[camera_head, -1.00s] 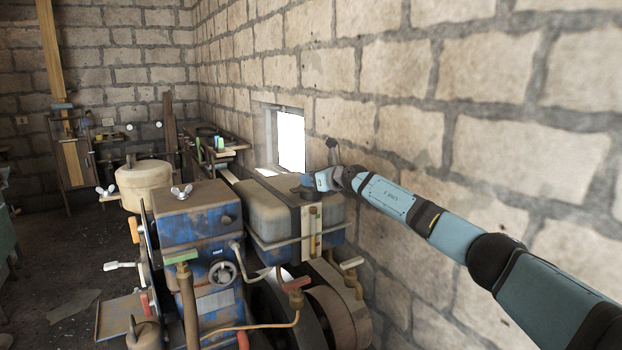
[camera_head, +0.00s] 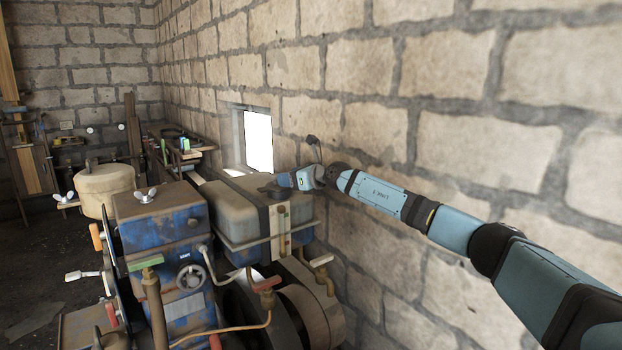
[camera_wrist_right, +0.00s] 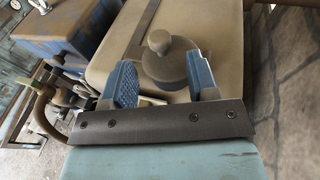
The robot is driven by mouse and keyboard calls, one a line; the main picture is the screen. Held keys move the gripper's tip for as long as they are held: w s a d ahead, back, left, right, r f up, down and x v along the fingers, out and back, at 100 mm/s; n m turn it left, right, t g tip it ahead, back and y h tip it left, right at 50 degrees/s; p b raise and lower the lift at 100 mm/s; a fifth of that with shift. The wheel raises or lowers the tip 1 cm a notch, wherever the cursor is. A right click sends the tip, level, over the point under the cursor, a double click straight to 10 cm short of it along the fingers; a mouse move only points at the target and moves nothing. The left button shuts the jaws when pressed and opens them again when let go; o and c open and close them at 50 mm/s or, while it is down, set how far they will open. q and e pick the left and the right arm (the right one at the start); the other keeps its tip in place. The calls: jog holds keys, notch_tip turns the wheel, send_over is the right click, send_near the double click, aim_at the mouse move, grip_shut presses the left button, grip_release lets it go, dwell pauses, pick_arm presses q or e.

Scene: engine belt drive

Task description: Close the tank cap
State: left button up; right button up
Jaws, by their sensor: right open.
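The tank (camera_head: 238,210) is a beige-grey box with dark straps on the engine's right side, and its top fills the middle of the right wrist view (camera_wrist_right: 110,50). The tank cap (camera_wrist_right: 168,68) is a dark round disc with a small knob, on the tank top. It also shows as a dark shape in the head view (camera_head: 270,190). My right gripper (camera_wrist_right: 160,62) is open, with its blue fingers on either side of the cap. I cannot tell whether they touch it or whether the cap is fully seated. In the head view my right gripper (camera_head: 283,182) is at the tank top. My left gripper is not in view.
The blue engine block (camera_head: 160,225) with a wing nut on top stands left of the tank. A stone wall (camera_head: 450,110) runs close along the right. A small window (camera_head: 257,140) is behind the tank. A cream round canister (camera_head: 103,187) stands further left.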

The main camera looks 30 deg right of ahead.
jog(key=b+v, duration=0.1)
jog(key=v, duration=0.7)
jog(key=shift+s, duration=0.4)
jog(key=shift+d, duration=0.1)
